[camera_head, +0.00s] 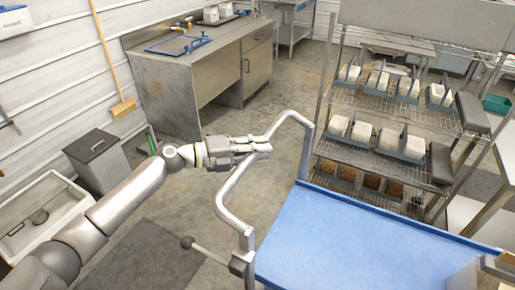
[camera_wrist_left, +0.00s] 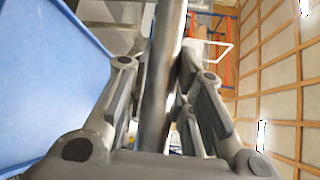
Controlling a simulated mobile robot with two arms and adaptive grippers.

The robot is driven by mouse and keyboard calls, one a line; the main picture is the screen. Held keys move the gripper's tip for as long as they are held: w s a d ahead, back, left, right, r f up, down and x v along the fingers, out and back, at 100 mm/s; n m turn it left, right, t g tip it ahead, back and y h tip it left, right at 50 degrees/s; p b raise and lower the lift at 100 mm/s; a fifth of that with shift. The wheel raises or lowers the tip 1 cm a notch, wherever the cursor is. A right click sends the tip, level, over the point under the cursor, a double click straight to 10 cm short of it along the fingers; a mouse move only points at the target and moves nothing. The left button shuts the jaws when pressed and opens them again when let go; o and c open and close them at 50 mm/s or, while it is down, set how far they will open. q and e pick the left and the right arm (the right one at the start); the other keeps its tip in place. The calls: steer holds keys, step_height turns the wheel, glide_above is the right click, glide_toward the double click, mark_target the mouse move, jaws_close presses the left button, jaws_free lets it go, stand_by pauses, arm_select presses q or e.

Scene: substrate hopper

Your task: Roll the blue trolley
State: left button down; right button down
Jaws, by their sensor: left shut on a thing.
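The blue trolley (camera_head: 350,250) stands at the lower right in the head view, with a flat blue deck and a bent grey push handle (camera_head: 232,185) at its left end. Its blue deck also shows at the left of the left wrist view (camera_wrist_left: 45,80). My left gripper (camera_head: 262,148) is at the upper part of the handle, shut on its bar. In the left wrist view the handle bar (camera_wrist_left: 160,90) runs between the two fingers of the gripper (camera_wrist_left: 155,80). My right gripper is in neither view.
A wire shelf rack (camera_head: 390,120) with white blocks in holders stands close behind the trolley. A metal workbench (camera_head: 190,75) is at the back left. A grey bin (camera_head: 98,160) and a white sink (camera_head: 45,215) are at the left. Bare floor (camera_head: 240,120) lies between bench and trolley.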

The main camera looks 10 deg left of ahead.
arm_select(q)
steer(key=shift+s+d+f, duration=0.1)
steer(key=c, duration=1.3)
jaws_free()
steer(key=shift+o, duration=0.2)
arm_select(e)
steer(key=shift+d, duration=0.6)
arm_select(q)
steer(key=v, duration=1.2)
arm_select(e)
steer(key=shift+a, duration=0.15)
